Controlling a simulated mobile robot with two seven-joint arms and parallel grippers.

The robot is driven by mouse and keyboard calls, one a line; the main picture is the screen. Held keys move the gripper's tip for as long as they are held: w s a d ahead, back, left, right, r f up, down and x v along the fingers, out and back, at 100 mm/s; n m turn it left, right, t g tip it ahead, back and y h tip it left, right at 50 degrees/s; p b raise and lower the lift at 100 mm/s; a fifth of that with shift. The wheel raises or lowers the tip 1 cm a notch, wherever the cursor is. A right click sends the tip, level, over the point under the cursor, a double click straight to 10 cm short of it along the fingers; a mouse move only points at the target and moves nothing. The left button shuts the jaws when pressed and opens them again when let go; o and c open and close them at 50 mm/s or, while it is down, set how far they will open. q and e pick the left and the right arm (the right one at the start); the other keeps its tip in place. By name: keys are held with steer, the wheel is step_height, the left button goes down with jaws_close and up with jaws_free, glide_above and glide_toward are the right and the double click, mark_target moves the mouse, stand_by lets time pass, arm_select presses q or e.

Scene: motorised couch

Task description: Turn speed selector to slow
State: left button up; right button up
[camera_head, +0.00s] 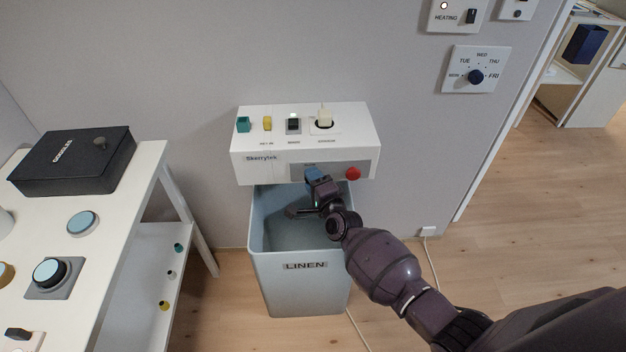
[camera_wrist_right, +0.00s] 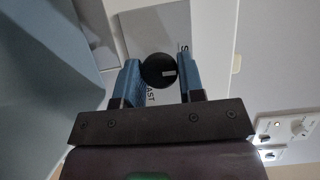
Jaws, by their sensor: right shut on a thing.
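The speed selector is a round black knob (camera_wrist_right: 157,70) with a white pointer mark, on the front face of the white control box (camera_head: 306,120). In the right wrist view the knob sits between the two blue fingers of my right gripper (camera_wrist_right: 161,78), which is shut on it. The white mark lies toward the right in that view. Letters "AST" show below the knob, and an "S" shows at the right, partly hidden. In the head view my right gripper (camera_head: 313,176) covers the knob at the box's lower front. My left gripper is not in view.
A red button (camera_head: 353,173) is just right of my gripper. A blue-grey bin (camera_head: 290,290) labelled LINEN stands below the box. A white table (camera_head: 120,215) with a black box (camera_head: 70,160) and round buttons is at the left. A dial panel (camera_head: 473,69) is on the wall.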

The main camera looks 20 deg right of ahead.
steer(key=o, duration=0.9)
steer(key=shift+s, duration=0.1)
steer(key=s+d+p, duration=0.1)
steer(key=s, duration=0.9)
steer(key=shift+s, duration=0.3)
